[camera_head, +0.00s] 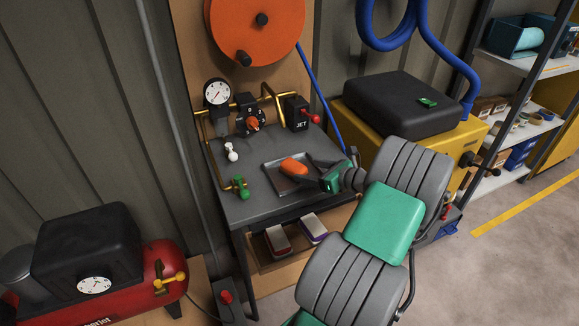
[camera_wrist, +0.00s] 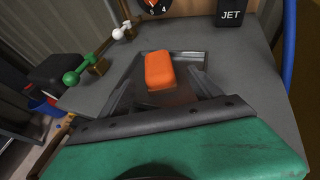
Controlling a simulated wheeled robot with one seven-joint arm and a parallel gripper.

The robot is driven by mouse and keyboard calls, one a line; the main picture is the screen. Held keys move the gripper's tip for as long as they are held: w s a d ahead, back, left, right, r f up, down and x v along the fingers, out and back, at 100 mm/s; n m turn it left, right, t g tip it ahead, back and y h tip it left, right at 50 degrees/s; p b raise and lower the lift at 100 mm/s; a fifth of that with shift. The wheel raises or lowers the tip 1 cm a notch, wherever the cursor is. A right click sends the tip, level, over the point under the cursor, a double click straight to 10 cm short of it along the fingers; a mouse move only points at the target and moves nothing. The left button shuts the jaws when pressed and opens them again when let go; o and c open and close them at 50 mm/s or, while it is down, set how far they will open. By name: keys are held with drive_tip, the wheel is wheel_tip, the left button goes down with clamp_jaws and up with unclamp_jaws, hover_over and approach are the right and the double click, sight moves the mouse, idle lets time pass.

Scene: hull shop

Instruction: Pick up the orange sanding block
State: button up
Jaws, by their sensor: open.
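The orange sanding block (camera_head: 293,166) lies in a shallow dark metal tray (camera_head: 272,179) on the grey workbench. The block also shows in the wrist view (camera_wrist: 160,68), just above the middle, with its long side running away from me. My gripper (camera_head: 312,170) is at the right side of the tray, close to the block. In the wrist view my gripper (camera_wrist: 163,88) is open, and the block is ahead of it. I cannot tell whether the fingertips reach beside the block. The dark gripper bar hides the near part of the tray.
Behind the tray are a pressure gauge (camera_head: 217,92), brass pipes and a black JET box (camera_head: 296,112) with a red knob. A white-handled valve (camera_head: 231,152) and a green-handled valve (camera_head: 241,188) stand left of the tray. A yellow cabinet (camera_head: 425,135) stands right of the bench.

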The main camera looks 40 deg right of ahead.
sight(294, 168)
drive_tip(key=x, duration=0.8)
drive_tip(key=shift+a, duration=0.15)
drive_tip(key=shift+s, duration=0.1)
drive_tip(key=shift+c, duration=0.5)
drive_tip(key=shift+r, duration=0.1)
clamp_jaws()
